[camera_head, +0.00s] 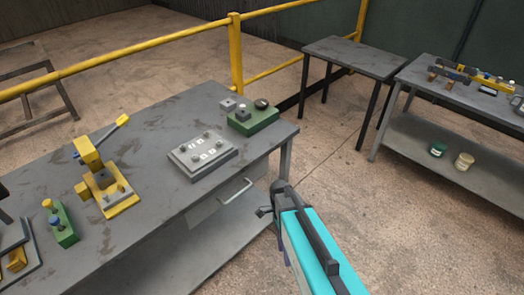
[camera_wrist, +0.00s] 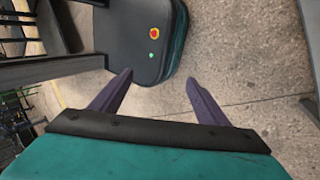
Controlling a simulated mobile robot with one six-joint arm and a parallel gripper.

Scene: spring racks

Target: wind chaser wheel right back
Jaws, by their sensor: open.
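My gripper (camera_head: 264,211) is at the end of my teal arm, off the right front edge of the near workbench. In the wrist view its two purple fingers (camera_wrist: 159,77) are spread with nothing between them. A green block (camera_head: 251,121) at the right back of the bench carries a dark round part (camera_head: 261,104) and a small grey block. I cannot tell whether the round part is the chaser wheel, and no other wheel is clear. My gripper is apart from it.
The near workbench (camera_head: 150,150) also holds a grey plate with pegs (camera_head: 202,156), a yellow press (camera_head: 103,180) and a green block with knobs (camera_head: 61,224). A bare table (camera_head: 354,55) and a loaded bench (camera_head: 425,84) stand behind. Yellow railing (camera_head: 236,60) runs behind the near bench.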

